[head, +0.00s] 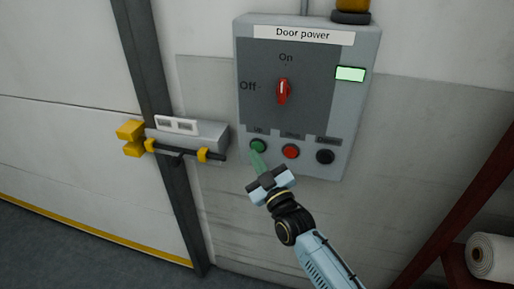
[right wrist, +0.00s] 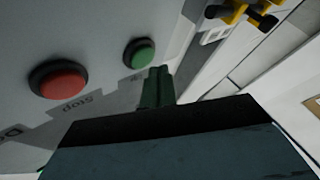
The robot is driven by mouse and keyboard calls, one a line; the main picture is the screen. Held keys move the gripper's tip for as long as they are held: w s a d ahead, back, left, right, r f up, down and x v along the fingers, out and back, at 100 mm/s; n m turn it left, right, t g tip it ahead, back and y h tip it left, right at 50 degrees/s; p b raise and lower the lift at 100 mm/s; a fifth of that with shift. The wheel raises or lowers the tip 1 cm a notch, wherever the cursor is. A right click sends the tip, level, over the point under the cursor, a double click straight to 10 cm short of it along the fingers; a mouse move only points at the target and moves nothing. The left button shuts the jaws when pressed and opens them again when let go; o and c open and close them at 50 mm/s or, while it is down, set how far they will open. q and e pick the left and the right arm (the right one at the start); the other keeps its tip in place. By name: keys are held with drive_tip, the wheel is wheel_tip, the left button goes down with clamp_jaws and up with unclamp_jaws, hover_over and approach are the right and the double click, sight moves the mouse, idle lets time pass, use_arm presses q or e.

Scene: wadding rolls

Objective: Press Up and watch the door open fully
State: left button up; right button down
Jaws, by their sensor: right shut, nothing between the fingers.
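The grey control box (head: 355,115) labelled "Door power" is on the wall, its red rotary switch (head: 283,91) pointing up at On. The green Up button (head: 258,146) is at its lower left; it also shows in the right wrist view (right wrist: 140,54). My right gripper (head: 257,160) is shut and empty, its green-tinted fingertips just below the Up button. In the right wrist view the fingertips (right wrist: 158,75) are close beside the button; I cannot tell if they touch. The pale door (head: 65,125) at left has its yellow-striped lower edge near the floor. My left gripper is not in view.
The red Stop button (head: 290,151) and black Down button (head: 325,157) are right of Up. A bolt (head: 190,153) with yellow ends spans the dark door post (head: 160,110). A green display (head: 350,74) is lit. A white roll (head: 490,257) lies by a red rack at lower right.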

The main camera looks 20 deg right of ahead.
drive_tip(key=shift+w+d, duration=0.1)
drive_tip(key=shift+w, duration=0.05)
drive_tip(key=shift+w+d, duration=0.15)
drive_tip(key=shift+w, duration=0.05)
